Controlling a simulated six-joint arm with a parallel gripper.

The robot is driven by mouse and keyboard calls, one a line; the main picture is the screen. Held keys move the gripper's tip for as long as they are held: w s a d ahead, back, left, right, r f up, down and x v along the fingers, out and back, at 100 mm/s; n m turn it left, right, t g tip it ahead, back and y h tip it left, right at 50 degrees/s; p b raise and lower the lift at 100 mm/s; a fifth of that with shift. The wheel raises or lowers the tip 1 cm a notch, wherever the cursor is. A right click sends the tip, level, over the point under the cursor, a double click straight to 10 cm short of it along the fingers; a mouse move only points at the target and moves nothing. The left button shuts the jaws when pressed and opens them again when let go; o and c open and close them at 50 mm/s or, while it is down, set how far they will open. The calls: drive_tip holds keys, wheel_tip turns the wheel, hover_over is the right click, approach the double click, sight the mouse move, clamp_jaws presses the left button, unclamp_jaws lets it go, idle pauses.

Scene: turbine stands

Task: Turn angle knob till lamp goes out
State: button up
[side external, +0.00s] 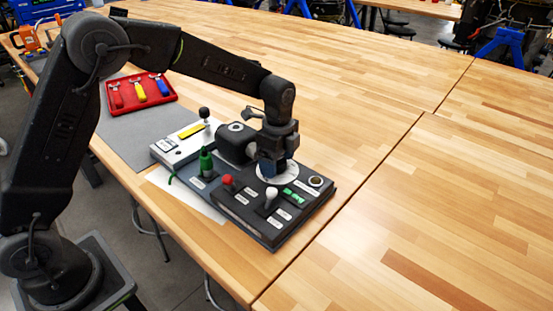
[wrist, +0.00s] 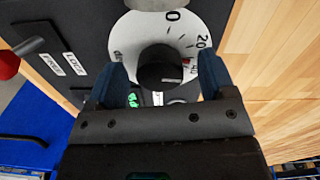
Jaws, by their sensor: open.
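The angle knob (wrist: 160,72) is a dark round knob at the centre of a white dial (wrist: 128,28) with printed numbers, among them 0, 20 and 40. A small red mark shows at its right, near the 40. My gripper (wrist: 162,68) is open, with one blue finger on each side of the knob; I cannot tell whether they touch it. In the side view my gripper (side external: 279,168) points down over the white dial (side external: 262,176) and hides the knob. A round ringed fitting (side external: 316,181) at the panel's right corner may be the lamp; whether it is lit is unclear.
The dark panel (side external: 258,224) also carries a red-topped lever (side external: 227,180), a white-topped lever (side external: 271,193), green pieces (side external: 291,195) and a dark cylinder (side external: 232,147). A green bottle-shaped part (side external: 206,162) stands left. A red tool tray (side external: 120,103) lies behind. The table right is clear.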

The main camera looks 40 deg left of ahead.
drive_tip(key=shift+o, duration=0.9)
drive_tip(key=shift+r, duration=2.5)
drive_tip(key=s+a+r+n+t, duration=0.2)
drive_tip(key=s+r+n, duration=0.4)
drive_tip(key=s, duration=0.4)
drive_tip(key=s+a+r+n+t, duration=0.25)
drive_tip(key=s+r+n, duration=0.3)
drive_tip(key=s, duration=0.35)
drive_tip(key=s+a+f+n+t, duration=0.1)
drive_tip(key=s+n, duration=0.3)
drive_tip(key=s, duration=0.4)
drive_tip(key=shift+f+n, duration=0.35)
drive_tip(key=shift+f, duration=0.2)
drive_tip(key=shift+a, duration=0.1)
